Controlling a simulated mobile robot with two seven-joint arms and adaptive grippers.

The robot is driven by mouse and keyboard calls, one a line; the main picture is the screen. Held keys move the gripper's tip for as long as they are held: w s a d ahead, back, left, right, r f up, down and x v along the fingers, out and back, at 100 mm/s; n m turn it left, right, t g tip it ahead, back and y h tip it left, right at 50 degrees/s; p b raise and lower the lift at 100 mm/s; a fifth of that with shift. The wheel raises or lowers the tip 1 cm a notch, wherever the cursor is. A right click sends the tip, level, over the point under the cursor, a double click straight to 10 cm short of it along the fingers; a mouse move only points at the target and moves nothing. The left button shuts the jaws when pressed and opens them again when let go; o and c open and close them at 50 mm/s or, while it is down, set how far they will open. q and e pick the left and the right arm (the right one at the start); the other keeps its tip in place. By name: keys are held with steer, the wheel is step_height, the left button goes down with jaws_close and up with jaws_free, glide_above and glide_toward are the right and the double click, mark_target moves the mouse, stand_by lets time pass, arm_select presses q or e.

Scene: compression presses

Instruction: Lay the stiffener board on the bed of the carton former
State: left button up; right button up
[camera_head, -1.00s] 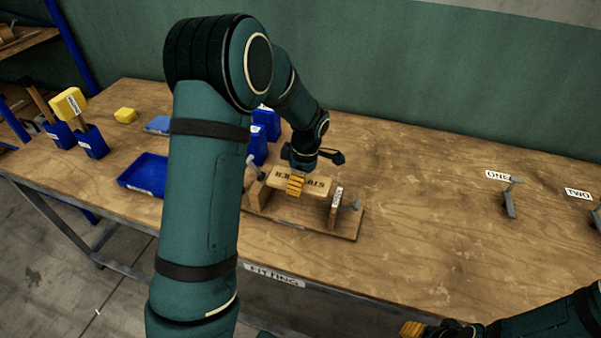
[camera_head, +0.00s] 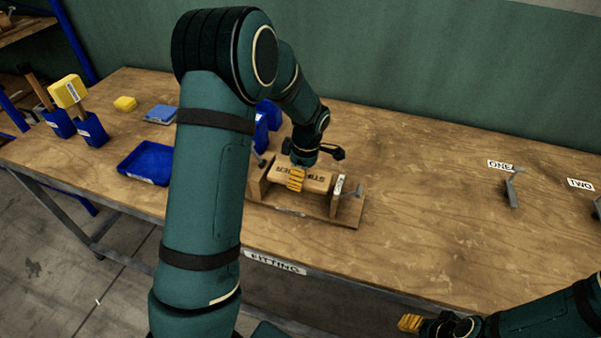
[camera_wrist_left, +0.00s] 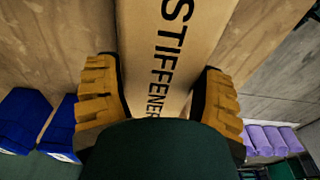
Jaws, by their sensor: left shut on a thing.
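The stiffener board (camera_head: 318,181) is a light tan block with its name in black letters. My left gripper (camera_head: 297,179) is shut on it from above, and in the left wrist view its orange fingers (camera_wrist_left: 160,100) stand on both sides of the board (camera_wrist_left: 165,50). The carton former (camera_head: 300,208) is a wooden base with an upright block and a grey clamp lever at each end. The board lies lengthwise between the two end blocks; whether it touches the bed cannot be told. My right gripper (camera_head: 410,323) is low at the right, its opening unclear.
A blue tray (camera_head: 146,163), a yellow block (camera_head: 125,103) and a blue block (camera_head: 160,113) are on the left of the table. Mallets stand in blue holders (camera_head: 92,131) farther left. Grey brackets stand near the ONE label (camera_head: 500,165) and TWO label. The table's middle right is clear.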

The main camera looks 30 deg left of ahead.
mark_target(300, 195)
arm_select(q)
steer(key=shift+f+b, duration=1.65)
steer(key=shift+f, duration=0.95)
steer(key=shift+f+b, duration=0.35)
steer(key=shift+f, duration=0.2)
steer(key=o, duration=1.2)
